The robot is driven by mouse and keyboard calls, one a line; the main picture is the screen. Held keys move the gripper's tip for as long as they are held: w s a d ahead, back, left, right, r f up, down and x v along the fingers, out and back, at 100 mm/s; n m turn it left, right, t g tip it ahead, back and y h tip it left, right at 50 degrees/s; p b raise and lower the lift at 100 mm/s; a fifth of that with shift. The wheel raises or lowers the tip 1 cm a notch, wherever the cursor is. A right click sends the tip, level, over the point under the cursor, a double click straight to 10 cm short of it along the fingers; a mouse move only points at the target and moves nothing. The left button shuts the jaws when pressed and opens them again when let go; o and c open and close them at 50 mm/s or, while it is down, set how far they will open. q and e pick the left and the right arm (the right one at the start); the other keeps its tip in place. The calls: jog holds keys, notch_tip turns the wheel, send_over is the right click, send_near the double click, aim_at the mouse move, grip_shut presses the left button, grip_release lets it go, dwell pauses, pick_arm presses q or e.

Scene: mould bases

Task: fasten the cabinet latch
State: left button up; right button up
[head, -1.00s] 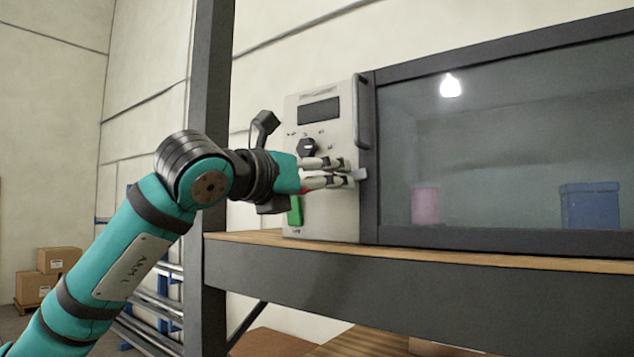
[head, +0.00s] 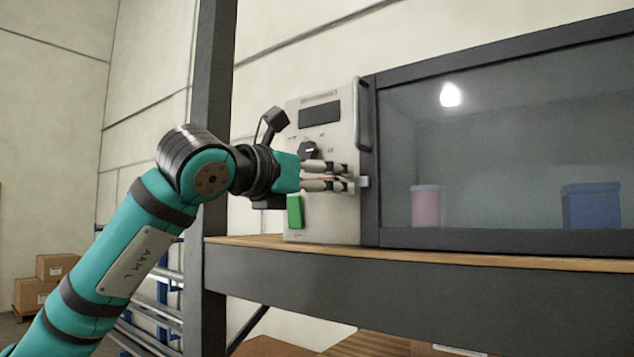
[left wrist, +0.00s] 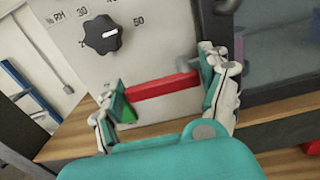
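The cabinet (head: 500,240) has a glass door, shut against a pale control panel (head: 335,215). The latch is a red bar, seen lying across the panel in the left wrist view (left wrist: 160,86). A small grey tab (head: 364,182) sits at its right end by the door frame. My left gripper (head: 345,178) is in front of the panel, its fingers apart, with red showing between them. In the left wrist view the fingers (left wrist: 165,95) stand near either end of the bar. I cannot tell whether they touch it. My right gripper is not in view.
A black dial (head: 308,150), a dark display (head: 320,112) and a green part (head: 295,212) are on the panel. A dark door handle (head: 362,115) rises above the latch. A dark post (head: 207,120) stands left of the panel. A pink container (head: 425,206) and blue box (head: 590,205) are behind the glass.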

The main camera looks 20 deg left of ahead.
pick_arm(q)
jog(key=shift+o, duration=1.2)
jog(key=shift+w, duration=0.1)
jog(key=v, duration=1.2)
